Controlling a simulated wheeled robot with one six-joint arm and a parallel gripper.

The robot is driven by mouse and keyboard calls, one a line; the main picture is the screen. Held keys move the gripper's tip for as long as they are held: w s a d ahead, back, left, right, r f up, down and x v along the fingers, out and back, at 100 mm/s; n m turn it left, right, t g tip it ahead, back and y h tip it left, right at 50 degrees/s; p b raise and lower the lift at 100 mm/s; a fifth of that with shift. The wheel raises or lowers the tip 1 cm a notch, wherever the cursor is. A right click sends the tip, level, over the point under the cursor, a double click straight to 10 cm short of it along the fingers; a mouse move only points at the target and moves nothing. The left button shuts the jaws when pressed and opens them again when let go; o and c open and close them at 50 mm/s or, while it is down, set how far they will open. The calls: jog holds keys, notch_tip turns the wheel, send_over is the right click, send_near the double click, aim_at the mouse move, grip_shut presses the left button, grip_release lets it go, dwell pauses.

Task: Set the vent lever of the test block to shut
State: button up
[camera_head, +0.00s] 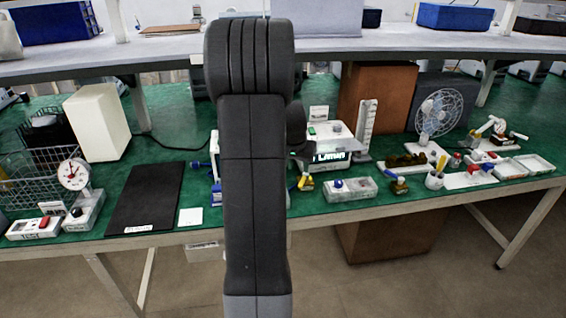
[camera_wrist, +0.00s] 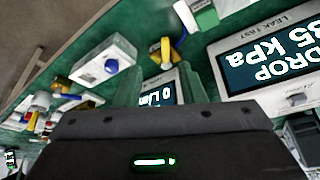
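A pale block (camera_head: 86,213) with a round dial gauge (camera_head: 73,174) and a dark knob stands at the left front of the green bench in the head view. It looks like the test block, but its vent lever is too small to make out. My gripper (camera_wrist: 160,78) shows in the wrist view, with two dark green-tinted fingers apart and nothing held between them. The fingers are over the bench by a lit display reading L/min (camera_wrist: 160,94), well right of the gauge block.
A white box with a blue knob (camera_head: 350,188) and yellow-handled fittings (camera_head: 304,182) stand right of my arm. A grey shelf (camera_head: 150,53) runs above the bench.

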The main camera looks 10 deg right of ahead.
aim_at(301, 184)
jog(key=x, duration=0.4)
jog(key=w+p+x, duration=0.1)
jog(key=x, duration=0.4)
jog(key=w+p+x, duration=0.1)
jog(key=x, duration=0.4)
jog(key=shift+r, duration=0.3)
jog(key=shift+c, duration=0.3)
grip_shut()
